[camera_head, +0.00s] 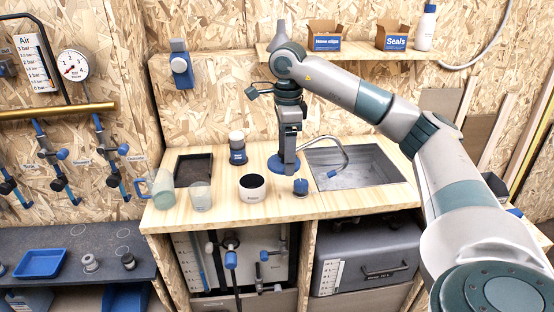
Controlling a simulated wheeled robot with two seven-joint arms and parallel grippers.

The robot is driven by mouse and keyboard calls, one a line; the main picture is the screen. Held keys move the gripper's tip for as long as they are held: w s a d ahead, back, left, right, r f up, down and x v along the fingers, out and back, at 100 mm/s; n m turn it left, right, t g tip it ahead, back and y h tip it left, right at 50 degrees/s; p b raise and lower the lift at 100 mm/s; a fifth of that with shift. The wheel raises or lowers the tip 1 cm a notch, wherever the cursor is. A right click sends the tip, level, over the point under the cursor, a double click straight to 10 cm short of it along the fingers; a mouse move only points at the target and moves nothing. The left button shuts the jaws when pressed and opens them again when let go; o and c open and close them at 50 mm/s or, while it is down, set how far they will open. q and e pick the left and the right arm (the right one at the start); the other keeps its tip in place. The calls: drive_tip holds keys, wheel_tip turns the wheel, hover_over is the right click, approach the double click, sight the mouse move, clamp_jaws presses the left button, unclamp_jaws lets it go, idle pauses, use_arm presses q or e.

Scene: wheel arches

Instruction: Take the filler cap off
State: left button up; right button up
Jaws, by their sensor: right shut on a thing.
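A round blue piece, which looks like the filler cap (275,163), lies at the wooden counter's surface left of the sink. My right gripper (289,172) points straight down over it, with its fingers at the cap. It is shut on the cap, though the fingers and wrist hide the contact and the cap's middle. I cannot tell whether the cap is seated or lifted. My left gripper is not in view.
A small blue cylinder (300,187) stands just in front of the gripper. The sink (365,172) and its curved tap (345,153) are close on the right. The shelf (350,52) is behind.

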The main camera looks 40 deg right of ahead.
drive_tip(key=shift+s+d+r, duration=0.1)
drive_tip(key=shift+s+r, duration=0.05)
drive_tip(key=shift+s, duration=0.1)
idle(0.4)
drive_tip(key=s+a+f+n, duration=0.4)
drive_tip(key=a+n, duration=0.4)
drive_tip(key=s+a+f+n, duration=0.4)
drive_tip(key=a+n, duration=0.4)
drive_tip(key=a, duration=0.1)
drive_tip(key=s+a+f+n, duration=0.4)
drive_tip(key=a+n, duration=0.4)
drive_tip(key=a, duration=0.1)
drive_tip(key=shift+r, duration=0.1)
